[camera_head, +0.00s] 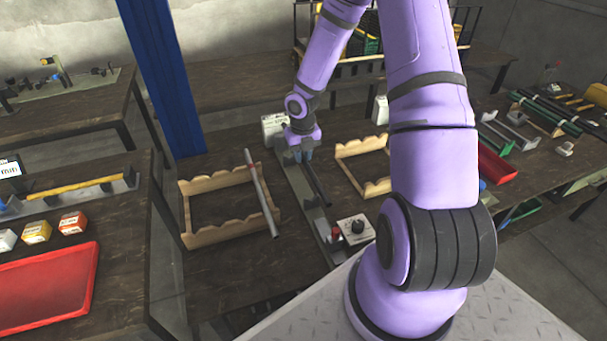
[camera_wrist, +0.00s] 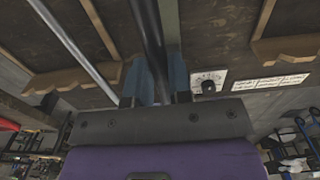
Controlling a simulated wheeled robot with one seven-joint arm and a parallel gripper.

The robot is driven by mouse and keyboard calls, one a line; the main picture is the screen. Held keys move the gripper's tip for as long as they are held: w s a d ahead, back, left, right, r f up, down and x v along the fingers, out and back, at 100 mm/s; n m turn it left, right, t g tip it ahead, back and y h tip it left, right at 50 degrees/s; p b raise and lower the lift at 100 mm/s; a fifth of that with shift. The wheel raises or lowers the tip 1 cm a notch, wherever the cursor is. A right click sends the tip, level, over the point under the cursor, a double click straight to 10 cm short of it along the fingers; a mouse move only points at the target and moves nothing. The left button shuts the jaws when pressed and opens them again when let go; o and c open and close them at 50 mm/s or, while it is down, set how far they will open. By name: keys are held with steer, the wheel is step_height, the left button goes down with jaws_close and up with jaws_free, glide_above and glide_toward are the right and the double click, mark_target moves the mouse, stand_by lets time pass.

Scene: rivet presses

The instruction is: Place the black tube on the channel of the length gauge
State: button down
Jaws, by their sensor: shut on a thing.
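The black tube (camera_head: 317,185) is between the fingers of my gripper (camera_head: 303,156) in the head view, right over or on the length gauge. In the wrist view the tube (camera_wrist: 149,40) runs between the two blue fingertips of my gripper (camera_wrist: 159,80), which is shut on it. The length gauge (camera_head: 311,212) is a long grey-green bar on the table; its bar also shows in the wrist view (camera_wrist: 171,30), just beside the tube. The tube lies roughly along the gauge. I cannot tell whether it touches the channel.
A wooden rack (camera_head: 215,236) left of the gauge bears a grey tube (camera_head: 261,193). Another wooden rack (camera_head: 368,190) stands right of it. A box with a black knob (camera_head: 352,229) and a red button (camera_head: 336,234) are by the gauge's near end. A blue post (camera_head: 165,75) rises behind.

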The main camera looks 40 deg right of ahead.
step_height(320, 180, down, 9)
steer(key=shift+f, duration=0.2)
stand_by(0.3)
steer(key=c, duration=1)
jaws_free()
steer(key=shift+f, duration=0.1)
steer(key=shift+c, duration=0.2)
